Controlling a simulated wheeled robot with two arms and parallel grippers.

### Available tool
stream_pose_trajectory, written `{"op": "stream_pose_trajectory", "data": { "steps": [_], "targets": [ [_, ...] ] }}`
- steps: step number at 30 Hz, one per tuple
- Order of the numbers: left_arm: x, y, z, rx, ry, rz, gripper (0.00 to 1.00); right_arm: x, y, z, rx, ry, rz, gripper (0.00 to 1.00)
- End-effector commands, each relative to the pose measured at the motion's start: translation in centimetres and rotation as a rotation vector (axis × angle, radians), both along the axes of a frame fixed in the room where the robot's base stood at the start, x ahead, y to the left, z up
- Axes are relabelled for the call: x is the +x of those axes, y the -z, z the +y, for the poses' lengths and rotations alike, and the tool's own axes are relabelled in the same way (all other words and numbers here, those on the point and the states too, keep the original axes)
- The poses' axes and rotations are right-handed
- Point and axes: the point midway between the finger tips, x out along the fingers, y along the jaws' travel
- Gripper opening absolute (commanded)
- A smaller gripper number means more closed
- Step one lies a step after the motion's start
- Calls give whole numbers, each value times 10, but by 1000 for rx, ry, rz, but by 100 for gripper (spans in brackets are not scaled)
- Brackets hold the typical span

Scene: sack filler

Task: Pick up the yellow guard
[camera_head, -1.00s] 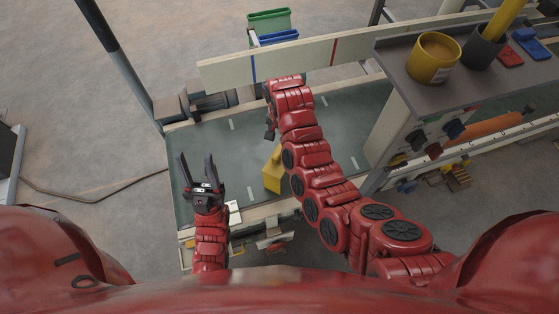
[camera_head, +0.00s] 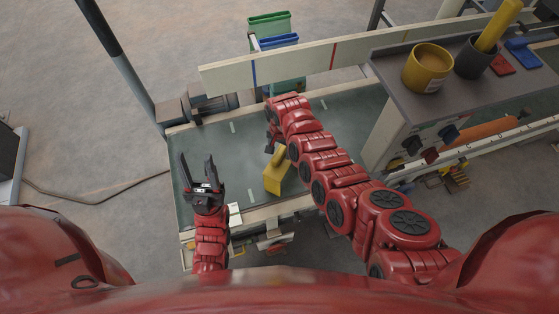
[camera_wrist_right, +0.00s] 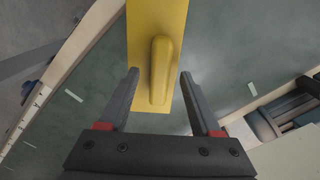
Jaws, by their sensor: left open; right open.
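The yellow guard (camera_head: 275,175) stands on the green belt surface, partly hidden behind my right arm in the head view. In the right wrist view the guard (camera_wrist_right: 157,50) is a flat yellow plate with a raised rounded grip (camera_wrist_right: 160,70). My right gripper (camera_wrist_right: 159,75) is open, with one finger on each side of the grip; I cannot tell how far above it the fingers are. In the head view my right gripper (camera_head: 270,145) is mostly hidden by its own arm. My left gripper (camera_head: 196,162) is open and empty over the belt's left part.
The green belt (camera_head: 235,150) has a pale back rail (camera_head: 290,60). A grey shelf (camera_head: 410,85) at the right holds a yellow cup (camera_head: 427,68), a dark pot (camera_head: 474,60) and red and blue items. Green and blue bins (camera_head: 270,25) stand behind the rail.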

Motion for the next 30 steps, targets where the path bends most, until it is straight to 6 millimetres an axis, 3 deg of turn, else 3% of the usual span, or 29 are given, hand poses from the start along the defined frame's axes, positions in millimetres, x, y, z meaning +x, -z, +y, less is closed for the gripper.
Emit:
{"op": "stream_pose_trajectory", "data": {
  "steps": [7,18,30],
  "targets": [
    [0,0,0,0,0,0,50,0,1,0,0,0,1,63],
    [0,0,0,0,0,0,50,-1,1,0,0,0,1,0],
    [0,0,0,0,0,0,50,-1,1,0,-1,0,2,0]
  ]
}}
